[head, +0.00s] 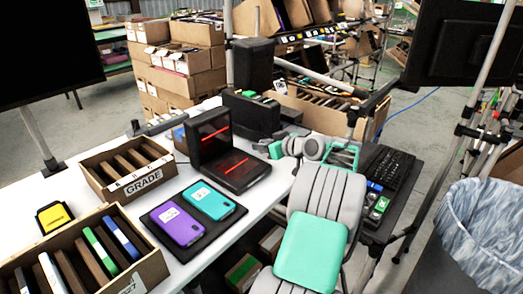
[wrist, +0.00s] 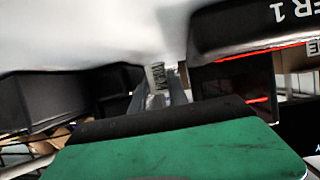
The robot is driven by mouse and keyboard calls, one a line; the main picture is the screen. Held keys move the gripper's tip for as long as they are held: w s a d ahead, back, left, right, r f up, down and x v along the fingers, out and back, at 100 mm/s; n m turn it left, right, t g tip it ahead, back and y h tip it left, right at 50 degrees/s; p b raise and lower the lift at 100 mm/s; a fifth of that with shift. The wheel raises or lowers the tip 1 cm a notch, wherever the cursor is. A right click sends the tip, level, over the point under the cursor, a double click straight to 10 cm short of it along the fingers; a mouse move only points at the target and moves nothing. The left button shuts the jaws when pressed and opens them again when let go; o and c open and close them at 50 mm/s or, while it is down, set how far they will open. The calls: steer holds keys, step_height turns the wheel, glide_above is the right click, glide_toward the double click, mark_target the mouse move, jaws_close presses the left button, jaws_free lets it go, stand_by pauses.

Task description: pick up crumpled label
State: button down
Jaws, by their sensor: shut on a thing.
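In the wrist view my gripper (wrist: 158,80) has its two grey fingers closed around a small pale piece with dark print, the crumpled label (wrist: 156,74). Only a narrow strip of the label shows between the fingers. A white surface fills the picture just past the fingertips; I cannot tell whether the label touches it. In the head view my grey and teal arm reaches over the table's right end, beside the black scanner; the fingertips and the label cannot be made out there.
The black scanner (head: 239,171) with red lines stands left of my arm. Purple (head: 178,224) and teal (head: 209,200) phones lie on a dark mat. A GRADE carton (head: 140,184) sits further left. A keyboard (head: 384,168) and a lined bin (head: 482,232) are at right.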

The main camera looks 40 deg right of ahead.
steer(key=s+a+r, duration=0.7)
steer(key=s+r, duration=0.4)
steer(key=s, duration=0.1)
steer(key=shift+s, duration=0.15)
